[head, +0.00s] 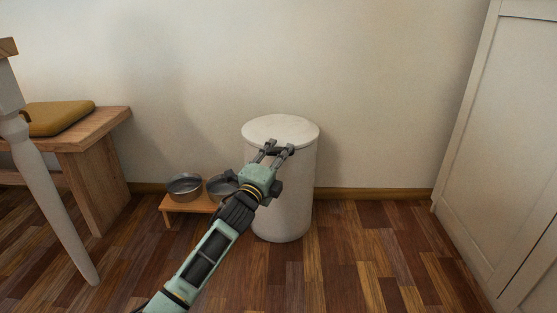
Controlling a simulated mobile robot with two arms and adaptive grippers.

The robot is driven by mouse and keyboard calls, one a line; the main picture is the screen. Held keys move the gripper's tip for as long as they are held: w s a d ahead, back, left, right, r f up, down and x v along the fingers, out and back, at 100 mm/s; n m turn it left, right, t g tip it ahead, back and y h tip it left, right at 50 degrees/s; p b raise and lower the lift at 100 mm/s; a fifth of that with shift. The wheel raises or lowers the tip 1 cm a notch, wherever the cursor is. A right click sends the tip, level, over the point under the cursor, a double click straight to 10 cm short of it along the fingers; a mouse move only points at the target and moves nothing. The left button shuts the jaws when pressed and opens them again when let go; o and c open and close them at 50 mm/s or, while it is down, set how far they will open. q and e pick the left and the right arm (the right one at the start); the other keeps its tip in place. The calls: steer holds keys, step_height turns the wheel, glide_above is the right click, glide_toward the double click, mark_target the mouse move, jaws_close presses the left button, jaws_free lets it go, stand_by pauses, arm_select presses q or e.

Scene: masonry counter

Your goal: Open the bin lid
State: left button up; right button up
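A white cylindrical bin (296,205) stands upright on the floor against the wall. Its round pale lid (281,128) lies flat on top and looks closed. My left gripper (278,147) reaches in front of the bin, with its fingertips at the near edge of the lid. Its two fingers are spread apart with a gap between them and nothing visible held. I cannot tell whether the fingertips touch the lid. The arm and gripper hide part of the bin's front left side. My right gripper is not in view.
A low wooden stand (176,209) with metal bowls (185,186) sits just left of the bin. A wooden bench (92,165) with a mustard cushion (58,118) and a white table leg (55,205) are at left. A white cabinet (505,140) stands at right. Floor right of the bin is clear.

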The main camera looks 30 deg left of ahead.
arm_select(q)
steer(key=shift+w, duration=0.15)
steer(key=shift+c, duration=0.3)
jaws_close()
